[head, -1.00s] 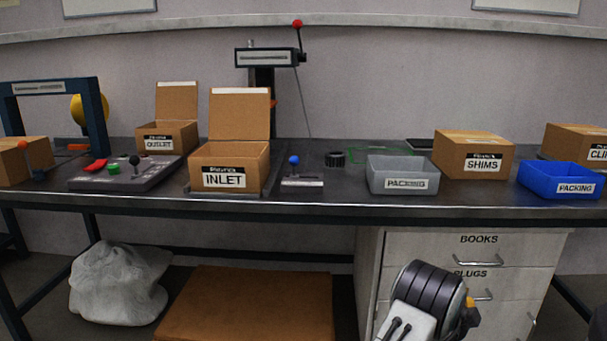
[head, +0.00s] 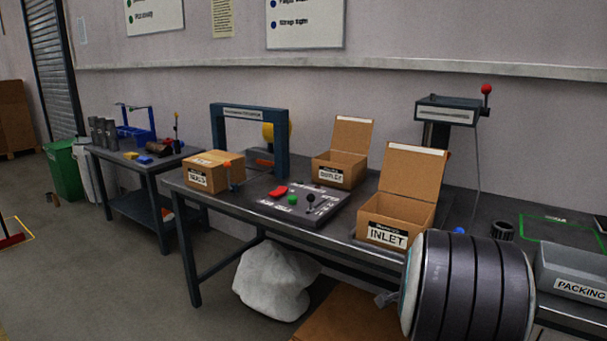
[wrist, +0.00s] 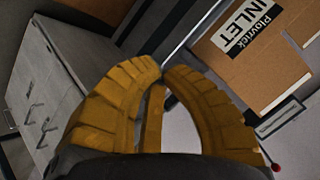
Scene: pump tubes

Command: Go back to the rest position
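My gripper (wrist: 164,68) shows in the wrist view as two yellow ribbed fingers whose tips come together. It is shut, and nothing shows between the fingers. The open INLET box (wrist: 262,45) is beyond it at the upper right of the wrist view, apart from the fingers. In the head view the INLET box (head: 394,212) stands on the workbench with its lid up. My dark banded arm link covers the lower right there, and the fingers are not seen in that view.
A white sack (head: 275,280) lies underneath. Grey drawers (wrist: 40,85) are left of my gripper. Open floor (head: 95,270) lies left.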

